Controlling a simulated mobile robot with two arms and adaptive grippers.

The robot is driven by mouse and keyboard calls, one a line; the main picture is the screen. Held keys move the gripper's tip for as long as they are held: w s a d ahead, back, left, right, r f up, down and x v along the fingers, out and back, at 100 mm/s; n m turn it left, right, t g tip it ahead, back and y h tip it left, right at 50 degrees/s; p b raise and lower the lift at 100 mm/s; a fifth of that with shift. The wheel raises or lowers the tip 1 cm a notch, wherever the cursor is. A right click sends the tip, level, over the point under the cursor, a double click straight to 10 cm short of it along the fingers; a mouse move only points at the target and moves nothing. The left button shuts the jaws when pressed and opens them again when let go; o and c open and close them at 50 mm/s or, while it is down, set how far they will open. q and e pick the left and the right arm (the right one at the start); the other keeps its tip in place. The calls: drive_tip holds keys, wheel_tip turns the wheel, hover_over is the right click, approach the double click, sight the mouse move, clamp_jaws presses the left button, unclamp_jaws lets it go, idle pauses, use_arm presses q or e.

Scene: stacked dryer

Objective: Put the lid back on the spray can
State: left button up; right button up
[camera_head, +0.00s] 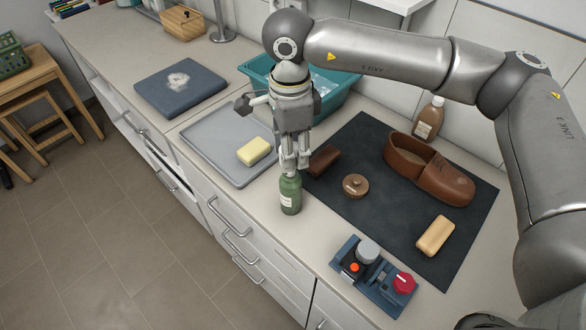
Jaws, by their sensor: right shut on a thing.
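The green spray can (290,196) stands upright on the pale worktop, between the grey tray and the dark mat. It has a small pale label. My right gripper (293,166) points straight down directly over the can, its fingertips at the can's top. It is shut on what looks like the lid, mostly hidden between the fingers. I cannot tell whether the lid touches or sits seated on the can. My left gripper is not in view.
A dark mat (450,262) holds a brown shoe (440,178), a round brown tin (355,186), a brush (323,160) and a tan block (435,236). A grey tray (205,135) holds a yellow sponge (254,151). A blue device (345,254) stands in front; a teal basin (338,98) behind.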

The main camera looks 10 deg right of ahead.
drive_tip(key=shift+w+d+r, duration=0.1)
drive_tip(key=shift+w+r, duration=0.35)
drive_tip(key=shift+w, duration=0.15)
drive_tip(key=shift+f, duration=0.8)
drive_tip(key=shift+f+b, duration=0.35)
drive_tip(key=shift+f, duration=0.05)
wheel_tip(320, 180, down, 3)
drive_tip(key=shift+r+b, duration=0.1)
drive_tip(key=shift+b, duration=0.75)
drive_tip(key=shift+f+b, duration=0.5)
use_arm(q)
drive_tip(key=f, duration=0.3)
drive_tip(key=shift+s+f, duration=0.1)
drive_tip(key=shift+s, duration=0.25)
